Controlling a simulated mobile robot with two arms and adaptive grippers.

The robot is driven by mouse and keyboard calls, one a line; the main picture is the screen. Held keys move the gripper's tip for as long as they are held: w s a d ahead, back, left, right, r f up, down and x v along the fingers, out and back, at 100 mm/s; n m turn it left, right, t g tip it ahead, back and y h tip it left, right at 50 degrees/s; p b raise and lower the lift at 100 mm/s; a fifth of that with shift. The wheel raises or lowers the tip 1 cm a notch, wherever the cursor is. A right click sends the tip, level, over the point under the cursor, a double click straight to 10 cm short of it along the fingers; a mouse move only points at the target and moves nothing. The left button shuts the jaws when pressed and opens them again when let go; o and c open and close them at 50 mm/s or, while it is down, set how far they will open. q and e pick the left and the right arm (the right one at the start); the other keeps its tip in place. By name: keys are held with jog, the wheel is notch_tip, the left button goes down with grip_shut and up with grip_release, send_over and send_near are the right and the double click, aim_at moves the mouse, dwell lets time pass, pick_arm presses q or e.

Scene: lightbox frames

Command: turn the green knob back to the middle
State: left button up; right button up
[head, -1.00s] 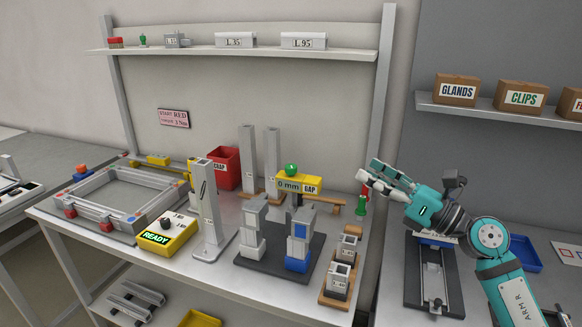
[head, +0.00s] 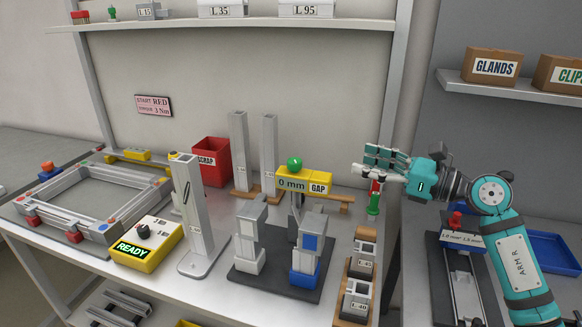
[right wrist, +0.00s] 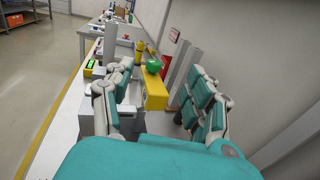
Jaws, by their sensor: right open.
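The green knob (head: 294,163) is a round ball on top of the yellow gauge block (head: 304,183), which reads "0 mm" and "GAP". It looks left of the block's middle in the head view. My right gripper (head: 360,167) is open and empty, to the right of the block, pointing left at about the knob's height and apart from it. In the right wrist view, the knob (right wrist: 153,66) and the yellow block (right wrist: 154,92) show ahead between my spread fingers (right wrist: 160,78). My left gripper is out of view.
A green-handled tool (head: 374,198) stands just below my right gripper. Grey posts (head: 269,152) and a red scrap bin (head: 211,162) stand behind and left of the gauge. Clamp blocks (head: 308,243) stand in front. A yellow box (head: 146,243) reads "READY".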

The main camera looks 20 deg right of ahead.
aim_at(298, 162)
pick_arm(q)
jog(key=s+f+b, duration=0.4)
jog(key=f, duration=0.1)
pick_arm(e)
notch_tip(298, 162, down, 5)
jog(key=p+x, duration=0.4)
jog(key=x, duration=1.2)
jog(key=shift+w+a+r+p, duration=0.2)
jog(key=shift+p, duration=0.15)
jog(key=shift+w+a+f, duration=0.1)
jog(key=shift+w+a, duration=0.25)
jog(key=shift+w, duration=0.05)
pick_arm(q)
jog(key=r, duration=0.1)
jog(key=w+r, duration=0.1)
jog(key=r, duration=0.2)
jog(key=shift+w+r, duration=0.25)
pick_arm(e)
jog(key=c, duration=1)
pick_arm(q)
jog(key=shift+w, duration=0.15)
pick_arm(e)
jog(key=shift+w, duration=0.1)
grip_shut()
jog(key=shift+f, duration=0.1)
